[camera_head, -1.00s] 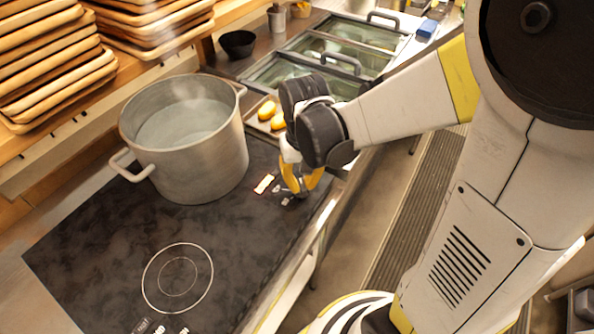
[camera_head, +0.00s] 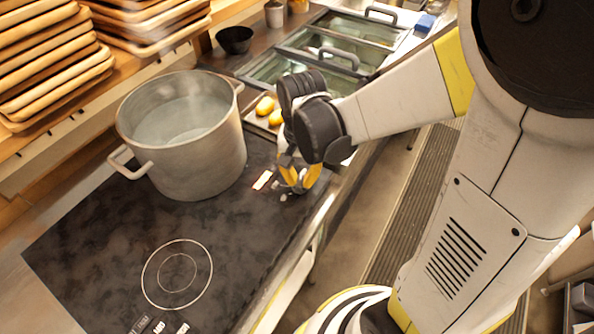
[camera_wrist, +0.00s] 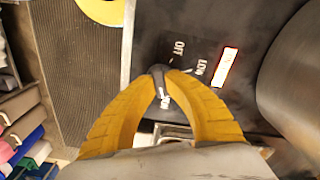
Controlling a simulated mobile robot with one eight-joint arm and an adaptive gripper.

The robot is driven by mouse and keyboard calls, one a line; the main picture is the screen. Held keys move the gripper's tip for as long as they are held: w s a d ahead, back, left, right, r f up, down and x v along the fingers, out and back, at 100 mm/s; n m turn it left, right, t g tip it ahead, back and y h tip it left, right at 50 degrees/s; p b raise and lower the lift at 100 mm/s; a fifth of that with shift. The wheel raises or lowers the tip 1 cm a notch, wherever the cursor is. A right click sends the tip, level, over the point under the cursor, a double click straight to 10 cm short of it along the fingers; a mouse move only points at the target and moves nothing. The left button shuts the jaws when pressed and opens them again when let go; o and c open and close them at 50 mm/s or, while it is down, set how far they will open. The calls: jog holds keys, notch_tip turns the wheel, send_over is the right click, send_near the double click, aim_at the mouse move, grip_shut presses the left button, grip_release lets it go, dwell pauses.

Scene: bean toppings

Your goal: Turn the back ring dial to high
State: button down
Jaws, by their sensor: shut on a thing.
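The back ring dial (camera_wrist: 158,82) is a small dark knob on the black cooktop, seen in the wrist view between my yellow fingertips. The labels OFF (camera_wrist: 179,48) and LOW (camera_wrist: 201,67) are readable beside it; a third label (camera_wrist: 164,102) is partly covered. A pale mark shows on the knob, but I cannot tell its exact setting. My gripper (camera_wrist: 161,77) is shut on the dial, pointing down; it also shows in the head view (camera_head: 298,187). A red-edged light (camera_head: 262,180) glows beside it. A large metal pot (camera_head: 190,150) covers the back ring.
The front ring (camera_head: 177,274) is bare, with its controls (camera_head: 157,327) at the cooktop's near edge. A small tray (camera_head: 262,119) with yellow food lies beyond the pot. Stacked wooden trays (camera_head: 55,60) fill the shelf at left. Lidded bins (camera_head: 300,60) stand behind.

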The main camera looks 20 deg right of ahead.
aim_at(300, 180)
jog(key=c, duration=1.4)
grip_release()
notch_tip(300, 180, up, 12)
